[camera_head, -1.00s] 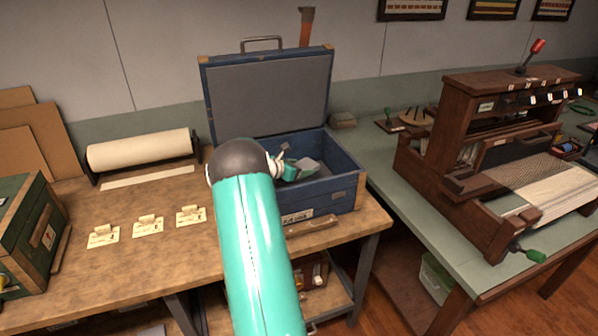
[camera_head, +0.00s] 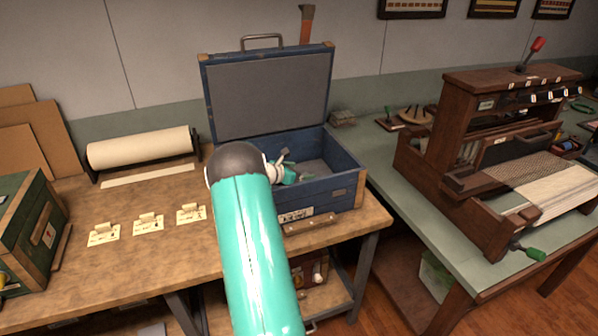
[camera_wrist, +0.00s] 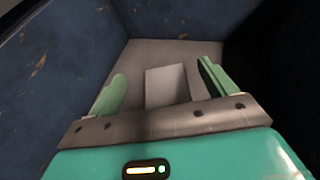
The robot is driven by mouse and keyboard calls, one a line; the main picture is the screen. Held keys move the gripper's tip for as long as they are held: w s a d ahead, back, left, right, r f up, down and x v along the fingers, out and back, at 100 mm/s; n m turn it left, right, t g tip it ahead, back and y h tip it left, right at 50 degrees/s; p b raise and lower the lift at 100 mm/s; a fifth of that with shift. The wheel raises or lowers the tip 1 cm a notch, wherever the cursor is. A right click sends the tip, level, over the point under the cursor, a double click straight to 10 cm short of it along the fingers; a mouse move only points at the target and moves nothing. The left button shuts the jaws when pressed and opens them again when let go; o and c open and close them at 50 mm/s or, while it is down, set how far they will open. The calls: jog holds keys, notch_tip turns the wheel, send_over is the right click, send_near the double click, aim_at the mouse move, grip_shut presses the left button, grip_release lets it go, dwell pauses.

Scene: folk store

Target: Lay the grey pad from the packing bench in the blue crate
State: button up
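The blue crate (camera_head: 345,178) stands on the packing bench (camera_head: 160,238) with its grey-lined lid (camera_head: 268,95) raised. My gripper (camera_head: 296,176) is down inside the crate. In the wrist view my gripper (camera_wrist: 160,88) has its two green fingers spread apart. A light grey pad (camera_wrist: 166,86) lies between and beyond the fingers on the crate's grey floor (camera_wrist: 150,52), with a gap showing on each side. In the head view the pad cannot be made out behind the crate's front wall and my arm.
A paper roll (camera_head: 140,148), several cream tags (camera_head: 148,224) and a green box (camera_head: 28,225) are on the bench to the left. A wooden loom (camera_head: 500,150) stands on the green table at right. The raised lid bounds the crate at the back.

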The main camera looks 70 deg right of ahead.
jog(key=shift+r, duration=0.15)
jog(key=shift+r, duration=0.35)
jog(key=v, duration=1.2)
jog(key=shift+w+r, duration=0.1)
jog(key=shift+r, duration=0.1)
